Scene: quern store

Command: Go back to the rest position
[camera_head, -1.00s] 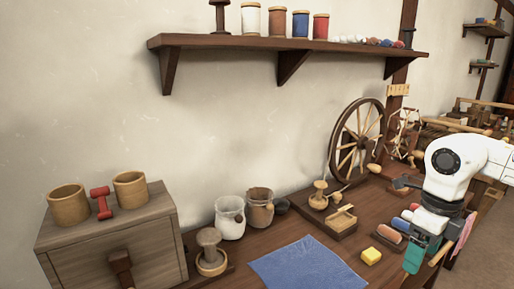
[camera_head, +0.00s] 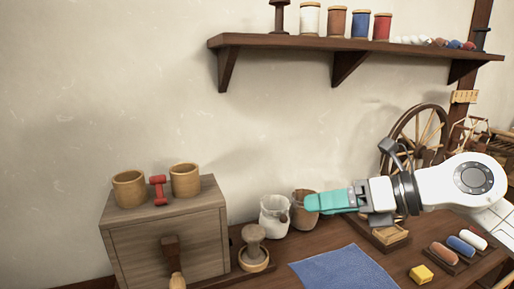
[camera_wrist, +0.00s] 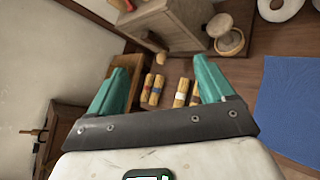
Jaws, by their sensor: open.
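My gripper (camera_head: 312,203) reaches in from the right in the head view. Its teal fingers point left, in front of the brown jar (camera_head: 300,222) and partly hiding it. In the wrist view my gripper (camera_wrist: 158,80) shows both teal fingers spread wide with nothing between them. Beyond them, lower down, lie several yellowish rolls with coloured bands (camera_wrist: 180,92).
A grey wooden chest (camera_head: 170,240) carries two tan cups and a red spool-shaped piece (camera_head: 158,190). A shelf (camera_head: 350,42) juts from the wall above.

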